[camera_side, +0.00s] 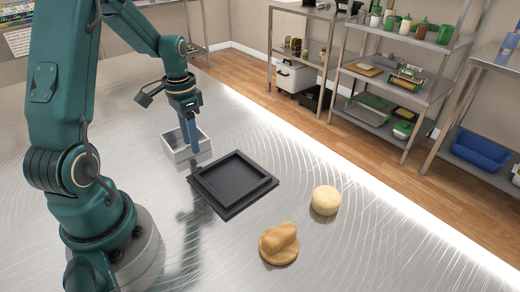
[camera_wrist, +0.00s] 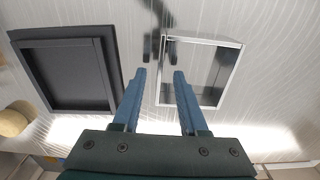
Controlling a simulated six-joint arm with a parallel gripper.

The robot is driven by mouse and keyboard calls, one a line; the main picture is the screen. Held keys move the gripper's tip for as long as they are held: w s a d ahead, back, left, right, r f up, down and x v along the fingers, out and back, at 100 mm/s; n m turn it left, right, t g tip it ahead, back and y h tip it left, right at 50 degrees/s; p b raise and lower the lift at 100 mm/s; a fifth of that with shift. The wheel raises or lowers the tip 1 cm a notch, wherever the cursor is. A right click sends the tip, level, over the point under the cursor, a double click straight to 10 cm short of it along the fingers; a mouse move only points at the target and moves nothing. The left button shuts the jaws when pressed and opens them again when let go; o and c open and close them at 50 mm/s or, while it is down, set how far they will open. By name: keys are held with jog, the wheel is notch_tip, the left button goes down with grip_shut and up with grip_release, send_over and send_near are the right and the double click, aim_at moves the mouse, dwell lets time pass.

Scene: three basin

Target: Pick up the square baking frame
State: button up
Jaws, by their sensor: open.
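The square baking frame (camera_side: 174,148) is a thin silver metal frame, open in the middle, on the shiny metal table behind the black tray. In the wrist view the frame (camera_wrist: 238,62) lies at the right of centre. My gripper (camera_side: 190,146) points down at the frame, with blue fingers over its right part in the side view. The right finger overlaps the frame's near-left corner. Whether the fingertips touch the frame, I cannot tell.
A black square tray (camera_side: 233,183) stands close beside the frame; it also shows in the wrist view (camera_wrist: 112,70). A round pale bun or cheese (camera_side: 326,200) and a tan bread-like piece (camera_side: 279,243) lie nearer the camera. The table around them is mostly clear.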

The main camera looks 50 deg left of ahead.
jog(key=shift+f, duration=0.45)
grip_shut()
dwell(1.1)
